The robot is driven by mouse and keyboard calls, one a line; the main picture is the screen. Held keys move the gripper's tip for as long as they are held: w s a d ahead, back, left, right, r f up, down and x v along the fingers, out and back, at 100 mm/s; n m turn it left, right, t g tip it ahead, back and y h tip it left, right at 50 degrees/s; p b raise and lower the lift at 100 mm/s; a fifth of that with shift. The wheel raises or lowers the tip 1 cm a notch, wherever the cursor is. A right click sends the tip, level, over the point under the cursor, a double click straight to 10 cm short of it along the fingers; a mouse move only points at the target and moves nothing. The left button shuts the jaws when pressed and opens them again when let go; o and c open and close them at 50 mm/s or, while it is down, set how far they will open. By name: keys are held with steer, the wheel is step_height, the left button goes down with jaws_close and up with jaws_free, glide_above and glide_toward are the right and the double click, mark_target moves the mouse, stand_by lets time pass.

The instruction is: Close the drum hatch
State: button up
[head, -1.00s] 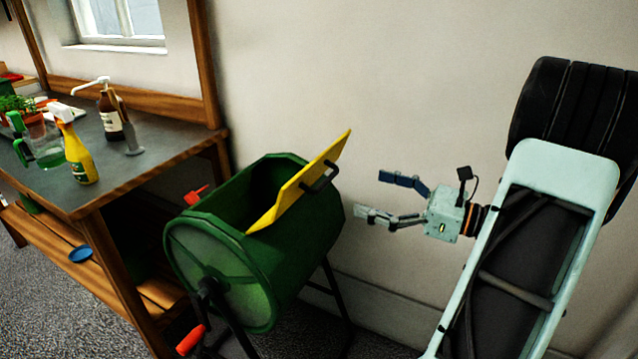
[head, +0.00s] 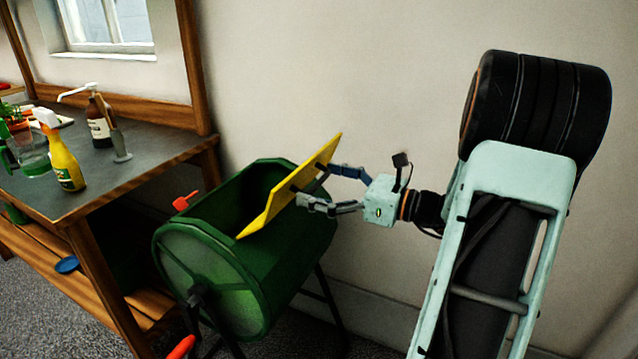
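The green drum (head: 262,258) stands on a dark frame in the middle of the head view, its top opening uncovered. Its yellow hatch (head: 285,195) is open, tilted up along the right side of the opening. My gripper (head: 316,186) is at the right face of the hatch, fingers spread, one toward the upper part and one lower. The dark hatch handle is mostly hidden behind the fingers. I cannot tell whether the fingertips touch the hatch or the handle.
A wooden bench (head: 135,165) stands at the left with a yellow spray bottle (head: 62,160), a brown pump bottle (head: 100,122) and a plant. A red latch (head: 185,201) sticks up at the drum's left rim. The wall is close behind the drum.

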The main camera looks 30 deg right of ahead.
steer(key=shift+r, duration=0.1)
steer(key=c, duration=1.3)
